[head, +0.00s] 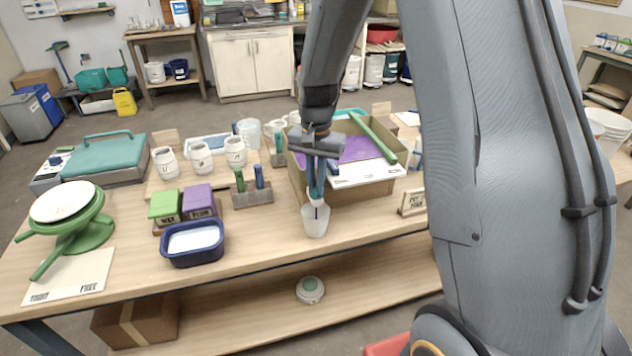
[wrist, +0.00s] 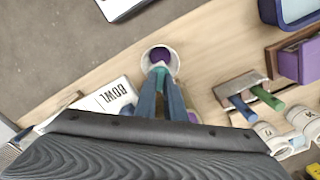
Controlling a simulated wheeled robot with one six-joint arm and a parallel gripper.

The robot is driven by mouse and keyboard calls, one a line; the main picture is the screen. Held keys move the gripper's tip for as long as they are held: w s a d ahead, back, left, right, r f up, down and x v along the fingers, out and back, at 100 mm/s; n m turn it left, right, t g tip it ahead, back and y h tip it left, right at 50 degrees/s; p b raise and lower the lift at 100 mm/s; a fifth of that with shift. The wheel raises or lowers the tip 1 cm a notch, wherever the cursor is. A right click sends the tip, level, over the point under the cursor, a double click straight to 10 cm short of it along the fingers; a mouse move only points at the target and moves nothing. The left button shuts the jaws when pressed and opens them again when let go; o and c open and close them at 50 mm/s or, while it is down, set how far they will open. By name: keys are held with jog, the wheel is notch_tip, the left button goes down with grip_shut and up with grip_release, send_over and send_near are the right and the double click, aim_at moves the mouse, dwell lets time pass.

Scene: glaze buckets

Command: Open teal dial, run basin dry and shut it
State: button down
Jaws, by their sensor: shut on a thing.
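The basin (head: 290,172) is a tan box on the workbench with a purple surface inside, seen in the head view. My gripper (head: 316,194) is in front of its near wall, pointing down, with its fingers shut on a small teal part, seemingly the teal dial (wrist: 159,67). The fingers hide most of it, so its turn cannot be told. Directly below stands a pale cup (head: 314,224), with a thin purple streak at its mouth. In the wrist view the cup (wrist: 160,52) holds purple liquid just beyond the fingertips (wrist: 160,75).
A green bar (head: 372,138) and a white card (head: 368,172) lie at the basin. A tool block (head: 252,197), a navy tub (head: 193,243) and white jars (head: 200,157) stand left. A small sign (head: 411,202) stands right.

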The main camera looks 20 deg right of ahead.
jog(key=shift+n, duration=2.2)
jog(key=c, duration=1.8)
grip_release()
jog(key=shift+c, duration=0.2)
jog(key=shift+r, duration=0.15)
jog(key=shift+r+b, duration=0.9)
jog(key=shift+r, duration=2.9)
